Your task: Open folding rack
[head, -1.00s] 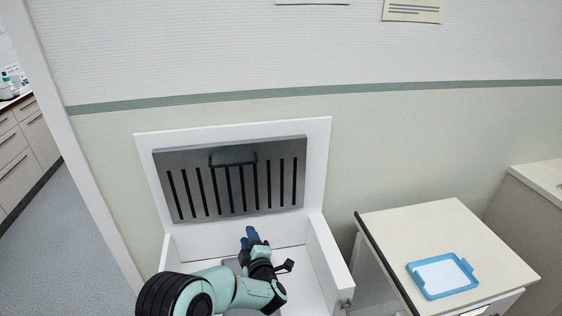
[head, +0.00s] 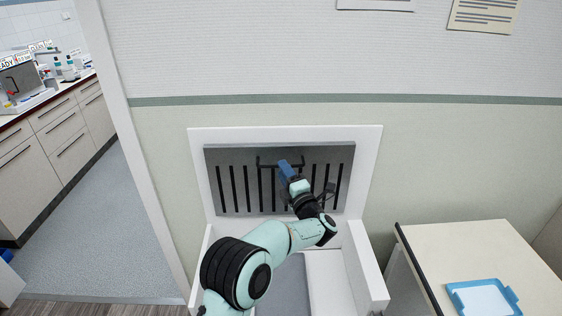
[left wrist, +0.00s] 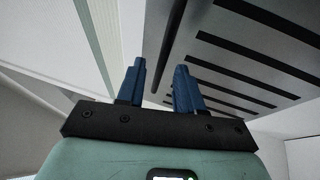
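The folding rack (head: 233,165) is a grey slatted panel in a white frame on the wall. It stands close to upright, and its black bar handle (head: 267,167) is near the top edge. My left gripper (head: 286,167) has blue fingers pointing up at the handle, covering part of it. In the left wrist view my left gripper (left wrist: 160,70) has its fingers apart. The dark handle bar (left wrist: 173,38) runs down toward the gap between them. Whether it touches a finger I cannot tell. The slatted rack (left wrist: 240,60) fills the right of that view. My right gripper is not in view.
Below the rack is a white open box with side walls (head: 366,265). A cabinet (head: 440,240) with a blue tray (head: 455,297) stands at the right. A doorway and open floor (head: 95,220) lie at the left, with counters (head: 40,140) beyond.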

